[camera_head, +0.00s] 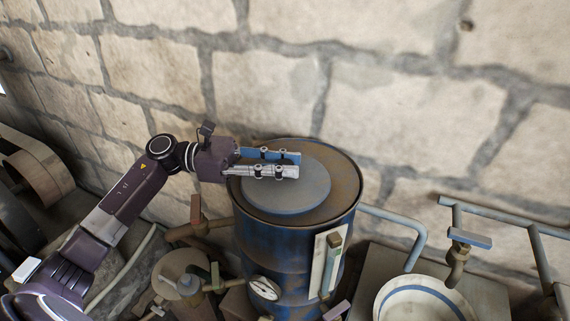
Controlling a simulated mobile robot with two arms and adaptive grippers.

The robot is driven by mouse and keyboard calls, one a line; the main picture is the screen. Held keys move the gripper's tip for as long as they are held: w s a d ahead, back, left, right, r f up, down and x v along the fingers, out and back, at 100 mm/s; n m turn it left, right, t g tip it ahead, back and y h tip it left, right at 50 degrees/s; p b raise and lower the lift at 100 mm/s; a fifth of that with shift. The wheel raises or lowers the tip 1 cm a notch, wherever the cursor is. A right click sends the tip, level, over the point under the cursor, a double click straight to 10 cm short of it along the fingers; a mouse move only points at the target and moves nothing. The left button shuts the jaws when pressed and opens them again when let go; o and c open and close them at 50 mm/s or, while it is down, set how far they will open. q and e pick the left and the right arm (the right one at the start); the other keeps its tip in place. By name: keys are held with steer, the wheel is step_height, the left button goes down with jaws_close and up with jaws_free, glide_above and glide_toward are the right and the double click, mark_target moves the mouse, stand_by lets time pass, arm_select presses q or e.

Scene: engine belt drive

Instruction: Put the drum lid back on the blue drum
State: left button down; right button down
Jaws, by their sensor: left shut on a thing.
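The blue drum (270,255) stands upright in the middle, with a rusty brown top and worn blue sides. The drum lid (290,198), a flat grey disc with a bluish edge, lies over the drum's top, inside its rim. I cannot tell whether it rests there or is slightly above. My left gripper (297,165) comes in from the left over the lid. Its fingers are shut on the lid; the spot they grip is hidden. My right gripper does not show.
A stone wall (400,110) rises close behind the drum. Blue pipes (420,235) run at the right, beside a white round basin (420,300). A pressure gauge (264,288) and a cream panel (321,265) are at the drum's front.

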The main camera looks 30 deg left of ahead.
arm_select(q)
steer(key=shift+f+b, duration=0.1)
steer(key=shift+b, duration=0.2)
steer(key=c, duration=1.6)
jaws_free()
glide_above(231, 184)
